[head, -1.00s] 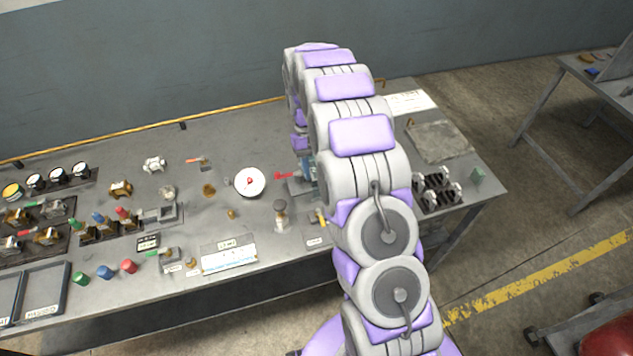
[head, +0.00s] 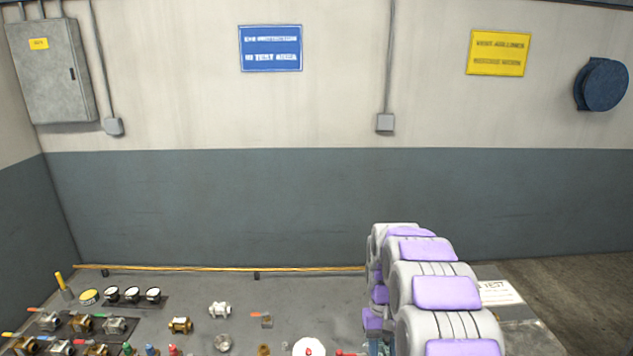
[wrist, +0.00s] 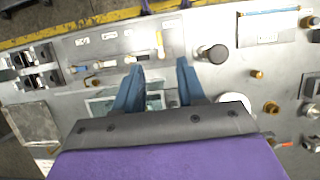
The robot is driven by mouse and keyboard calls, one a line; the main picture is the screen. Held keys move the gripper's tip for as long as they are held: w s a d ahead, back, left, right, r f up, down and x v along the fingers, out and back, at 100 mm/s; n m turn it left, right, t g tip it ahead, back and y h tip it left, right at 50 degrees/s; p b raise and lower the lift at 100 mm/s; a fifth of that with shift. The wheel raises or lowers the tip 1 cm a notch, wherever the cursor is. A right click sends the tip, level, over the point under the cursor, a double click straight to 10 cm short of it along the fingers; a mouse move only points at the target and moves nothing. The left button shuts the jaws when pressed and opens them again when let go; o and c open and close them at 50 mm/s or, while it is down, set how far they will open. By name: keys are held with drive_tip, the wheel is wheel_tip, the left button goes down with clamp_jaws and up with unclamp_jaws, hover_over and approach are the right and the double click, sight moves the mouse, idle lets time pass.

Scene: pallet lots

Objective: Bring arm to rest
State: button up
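My arm reaches out over the grey workbench (head: 285,285) at the lower right of the head view, still raised and bent. My gripper (wrist: 158,76) shows in the wrist view as two blue fingers standing apart. It is open, and I see nothing held between them. It points down at the bench, above a small metal fixture (wrist: 155,101) partly covered by the fingers. In the head view my arm hides most of the gripper.
Gauges (head: 132,294) and brass valves (head: 180,325) crowd the bench's left side. A white dial (head: 308,347) lies left of my arm. A yellow rail (head: 210,268) edges the back. A black-knobbed part (wrist: 213,54) stands near the fingers.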

drive_tip(key=s+a+r+b, duration=0.2)
drive_tip(key=s+r, duration=0.5)
drive_tip(key=s, duration=0.3)
drive_tip(key=s+a+t+b, duration=0.1)
drive_tip(key=s+t+b, duration=0.1)
drive_tip(key=s, duration=2.4)
drive_tip(key=shift+f+b, duration=0.2)
drive_tip(key=shift+b, duration=0.25)
drive_tip(key=shift+o, duration=0.4)
drive_tip(key=shift+w+a, duration=0.1)
